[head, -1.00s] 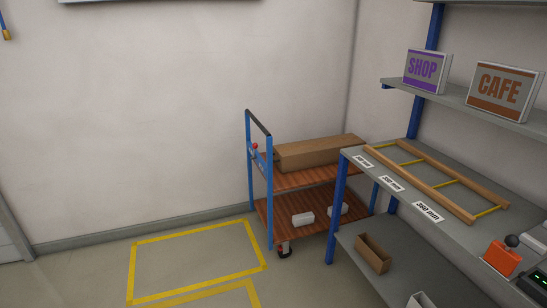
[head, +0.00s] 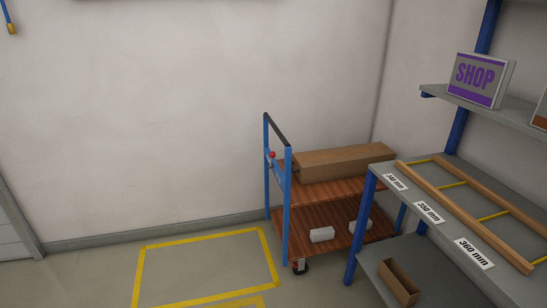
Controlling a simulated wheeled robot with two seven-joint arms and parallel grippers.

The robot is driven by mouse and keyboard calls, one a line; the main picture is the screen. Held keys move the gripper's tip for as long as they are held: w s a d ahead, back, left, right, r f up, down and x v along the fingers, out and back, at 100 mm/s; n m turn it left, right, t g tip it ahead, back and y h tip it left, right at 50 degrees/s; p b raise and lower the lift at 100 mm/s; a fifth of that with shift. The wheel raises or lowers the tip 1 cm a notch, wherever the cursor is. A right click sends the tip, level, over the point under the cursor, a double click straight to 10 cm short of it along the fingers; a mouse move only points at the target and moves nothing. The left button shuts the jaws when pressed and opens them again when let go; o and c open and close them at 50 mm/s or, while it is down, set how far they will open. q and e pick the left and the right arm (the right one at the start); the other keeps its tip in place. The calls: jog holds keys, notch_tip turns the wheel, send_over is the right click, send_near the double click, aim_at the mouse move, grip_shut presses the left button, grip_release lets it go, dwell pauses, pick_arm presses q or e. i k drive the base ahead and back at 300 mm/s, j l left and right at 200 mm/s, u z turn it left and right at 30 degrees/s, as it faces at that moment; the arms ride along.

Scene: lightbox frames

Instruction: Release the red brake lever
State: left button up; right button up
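A small red lever knob (head: 272,155) sits on the blue upright frame of a cart (head: 286,205), just below the dark handle bar (head: 276,130). It is small in the picture, and I cannot tell its exact lever position. The cart has two reddish-brown wooden decks and a caster with a red part (head: 300,266) at its lower front corner. Neither of my grippers is in the head view.
A long cardboard box (head: 345,162) lies on the cart's upper deck and white blocks (head: 321,234) on the lower. A grey workbench (head: 440,230) with a wooden frame (head: 470,215) stands close at right. A yellow floor outline (head: 205,238) encloses clear floor left of the cart.

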aim_at(272, 155)
jog(key=i+j+z, duration=0.15)
jog(key=i, duration=0.4)
jog(key=i+j+z, duration=0.15)
jog(key=i, duration=0.35)
jog(key=i+j+z, duration=0.15)
jog(key=i, duration=0.4)
jog(key=i+j+z, duration=0.2)
jog(key=i, duration=0.3)
jog(key=j, duration=0.15)
